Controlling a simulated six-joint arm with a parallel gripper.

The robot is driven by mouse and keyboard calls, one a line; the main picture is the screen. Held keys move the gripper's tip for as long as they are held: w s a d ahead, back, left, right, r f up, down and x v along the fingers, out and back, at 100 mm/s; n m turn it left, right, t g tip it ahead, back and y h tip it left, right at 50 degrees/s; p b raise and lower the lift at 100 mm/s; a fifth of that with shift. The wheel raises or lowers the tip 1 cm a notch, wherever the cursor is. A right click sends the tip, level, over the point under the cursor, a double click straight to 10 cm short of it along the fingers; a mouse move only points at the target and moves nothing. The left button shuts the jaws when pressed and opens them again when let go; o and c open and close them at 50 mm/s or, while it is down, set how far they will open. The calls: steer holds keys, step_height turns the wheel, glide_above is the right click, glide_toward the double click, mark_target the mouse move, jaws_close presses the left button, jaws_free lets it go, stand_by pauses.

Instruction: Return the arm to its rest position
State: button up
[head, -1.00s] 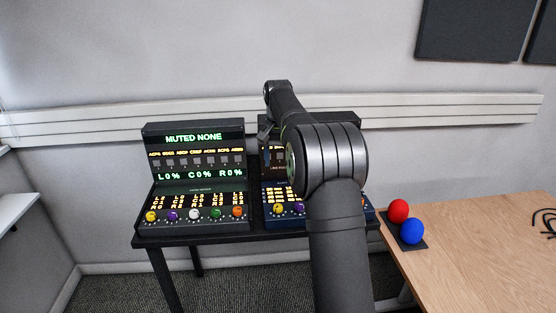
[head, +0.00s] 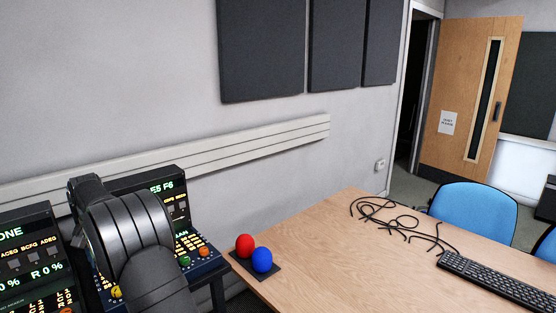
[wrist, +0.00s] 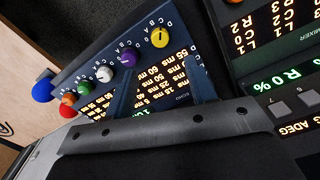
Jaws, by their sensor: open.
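My gripper (wrist: 160,78) shows in the wrist view with its two dark fingers apart and nothing between them. It hangs over the blue console (wrist: 70,77), with the console's coloured knobs and lit text beyond the fingers; I cannot tell the exact gap. In the head view my arm is at the lower left, in front of the consoles. It hides part of the blue console (head: 208,262), and my gripper does not show there.
The mixer console (head: 38,213) stands at the far left. A wooden table (head: 330,270) holds a red ball (head: 244,244) and a blue ball (head: 262,260) on a dark pad, black cables (head: 386,212) and a keyboard (head: 495,283). Blue chairs (head: 475,209) stand behind it.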

step_height(320, 180, down, 11)
steer(key=shift+f, duration=0.1)
stand_by(0.3)
step_height(320, 180, up, 17)
step_height(320, 180, down, 17)
steer(key=shift+f, duration=0.1)
steer(key=n, duration=0.8)
steer(key=shift+n, duration=0.3)
steer(key=n, duration=0.4)
steer(key=shift+n, duration=0.3)
steer(key=n, duration=0.4)
stand_by(0.3)
